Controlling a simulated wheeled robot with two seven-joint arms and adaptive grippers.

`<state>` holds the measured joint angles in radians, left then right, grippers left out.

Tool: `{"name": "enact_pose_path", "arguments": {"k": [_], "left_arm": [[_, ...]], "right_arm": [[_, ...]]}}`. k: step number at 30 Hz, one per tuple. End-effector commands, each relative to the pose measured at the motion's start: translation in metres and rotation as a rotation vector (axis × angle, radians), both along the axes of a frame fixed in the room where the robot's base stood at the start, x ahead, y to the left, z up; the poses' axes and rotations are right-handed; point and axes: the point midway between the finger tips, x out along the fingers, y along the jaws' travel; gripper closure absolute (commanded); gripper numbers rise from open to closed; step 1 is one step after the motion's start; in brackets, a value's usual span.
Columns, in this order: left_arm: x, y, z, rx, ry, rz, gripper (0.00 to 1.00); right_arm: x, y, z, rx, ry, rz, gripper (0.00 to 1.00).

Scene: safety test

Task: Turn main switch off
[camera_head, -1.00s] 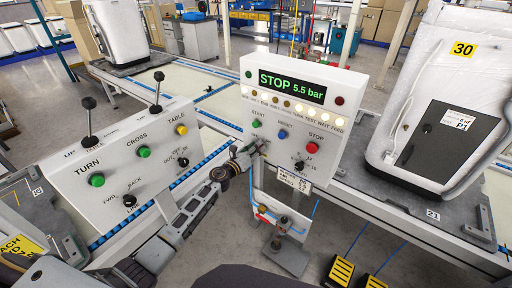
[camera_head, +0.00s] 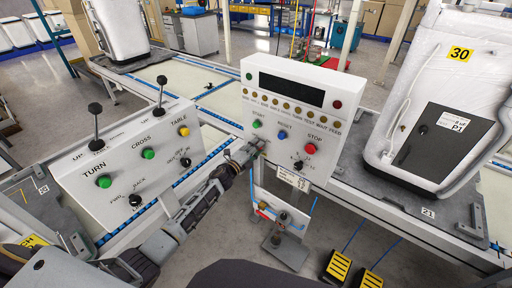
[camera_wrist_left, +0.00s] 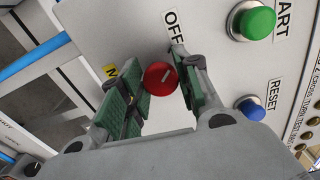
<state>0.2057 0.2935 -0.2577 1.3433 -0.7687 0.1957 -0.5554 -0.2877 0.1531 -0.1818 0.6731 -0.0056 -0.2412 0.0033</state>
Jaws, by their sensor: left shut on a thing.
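The main switch is a red round knob (camera_wrist_left: 160,78) with a light mark on it, beside the word OFF on the white control panel (camera_head: 318,123). In the head view it is hidden behind my left gripper (camera_head: 254,149). In the left wrist view the green-padded fingers of my left gripper (camera_wrist_left: 157,84) are shut on the knob, one on each side. The panel's display (camera_head: 291,89) is dark, and the row of lamps below it is unlit. My right gripper is not in view.
Close to the gripper are the green START button (camera_wrist_left: 257,22), the blue RESET button (camera_wrist_left: 250,108) and the red STOP button (camera_head: 310,149). A second panel (camera_head: 128,172) with two levers stands to the left. Yellow pedals (camera_head: 338,265) are on the floor.

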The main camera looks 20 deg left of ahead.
Motion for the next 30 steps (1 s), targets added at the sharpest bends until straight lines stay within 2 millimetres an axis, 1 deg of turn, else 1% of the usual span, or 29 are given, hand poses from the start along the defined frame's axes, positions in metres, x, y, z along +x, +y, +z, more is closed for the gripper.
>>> {"name": "enact_pose_path", "arguments": {"k": [3,8,13,20,21,24,26,30], "left_arm": [[0.001,0.001,0.001,-0.045,0.016,0.002,0.91],[0.001,0.002,0.0,-0.08,0.03,0.002,0.91],[0.001,0.001,0.0,-0.089,0.033,0.002,0.91],[0.001,0.002,-0.001,-0.089,0.033,0.003,0.91],[0.001,0.002,-0.001,-0.089,0.033,0.003,0.66],[0.0,0.001,-0.001,-0.089,0.033,0.003,0.53],[0.0,0.001,-0.001,-0.089,0.033,0.002,0.47],[0.0,0.001,-0.001,-0.088,0.032,0.001,0.47]], "right_arm": [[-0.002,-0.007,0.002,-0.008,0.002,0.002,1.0],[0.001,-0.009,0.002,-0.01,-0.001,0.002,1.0],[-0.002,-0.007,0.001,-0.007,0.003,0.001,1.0],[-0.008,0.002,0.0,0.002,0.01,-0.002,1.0],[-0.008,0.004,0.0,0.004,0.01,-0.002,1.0],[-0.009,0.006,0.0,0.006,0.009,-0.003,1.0],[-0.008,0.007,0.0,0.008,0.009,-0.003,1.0],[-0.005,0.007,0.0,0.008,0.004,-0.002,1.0]]}}
